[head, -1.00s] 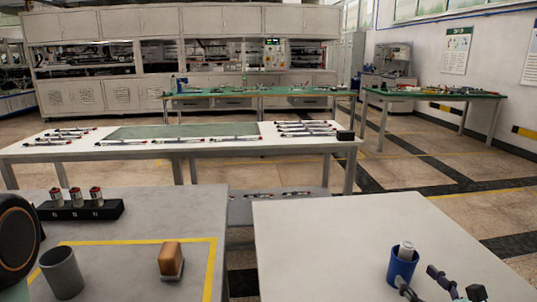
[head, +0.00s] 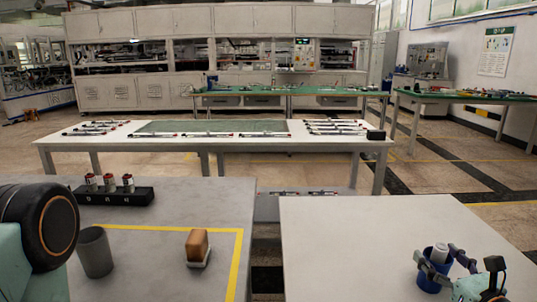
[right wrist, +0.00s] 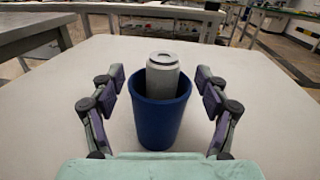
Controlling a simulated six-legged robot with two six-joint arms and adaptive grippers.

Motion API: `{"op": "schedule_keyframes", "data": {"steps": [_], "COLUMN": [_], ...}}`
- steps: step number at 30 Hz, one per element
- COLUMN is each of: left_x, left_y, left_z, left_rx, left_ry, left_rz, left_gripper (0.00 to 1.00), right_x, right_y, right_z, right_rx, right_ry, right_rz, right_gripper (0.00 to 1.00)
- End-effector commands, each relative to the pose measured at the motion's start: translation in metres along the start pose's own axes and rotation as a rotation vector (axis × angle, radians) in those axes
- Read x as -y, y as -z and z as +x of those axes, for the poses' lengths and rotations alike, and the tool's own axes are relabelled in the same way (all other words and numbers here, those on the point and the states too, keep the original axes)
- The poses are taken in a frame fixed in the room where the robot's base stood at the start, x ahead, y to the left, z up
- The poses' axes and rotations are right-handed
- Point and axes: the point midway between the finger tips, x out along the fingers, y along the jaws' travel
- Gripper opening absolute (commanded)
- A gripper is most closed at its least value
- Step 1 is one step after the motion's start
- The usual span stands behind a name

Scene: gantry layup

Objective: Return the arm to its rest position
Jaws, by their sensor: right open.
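A blue cup (head: 429,279) stands upright on the white table at the lower right. A silver-grey can (head: 439,253) stands in it, its top above the rim. The right wrist view shows the cup (right wrist: 161,121) and the can (right wrist: 162,75) in the middle. My right gripper (head: 437,254) is open. Its fingers are on either side of the cup, with visible gaps in the right wrist view (right wrist: 160,82), and it holds nothing. My left gripper is out of view; only a dark round part of my left arm shows at the left edge.
On the grey table at left are a grey cup (head: 95,252), a brown block on a light base (head: 197,247) and a black rack (head: 120,196) with red-and-white cylinders. A gap separates it from the white table (head: 350,250). A long parts table (head: 215,146) stands beyond.

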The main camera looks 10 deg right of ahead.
Motion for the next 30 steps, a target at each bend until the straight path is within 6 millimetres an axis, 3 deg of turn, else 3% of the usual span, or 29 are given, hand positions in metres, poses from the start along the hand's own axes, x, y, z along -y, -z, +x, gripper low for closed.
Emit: {"op": "schedule_keyframes", "data": {"steps": [25, 30], "left_x": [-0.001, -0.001], "left_y": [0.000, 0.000], "left_z": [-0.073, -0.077], "left_rx": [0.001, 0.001], "left_ry": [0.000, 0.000], "left_rz": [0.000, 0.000], "left_gripper": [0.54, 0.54], "right_x": [0.002, -0.027], "right_y": [-0.078, -0.087], "right_z": [0.000, 0.001], "right_rx": [0.001, 0.002], "right_ry": [0.001, -0.098], "right_rz": [0.000, -0.003], "right_gripper": [0.75, 0.75]}}
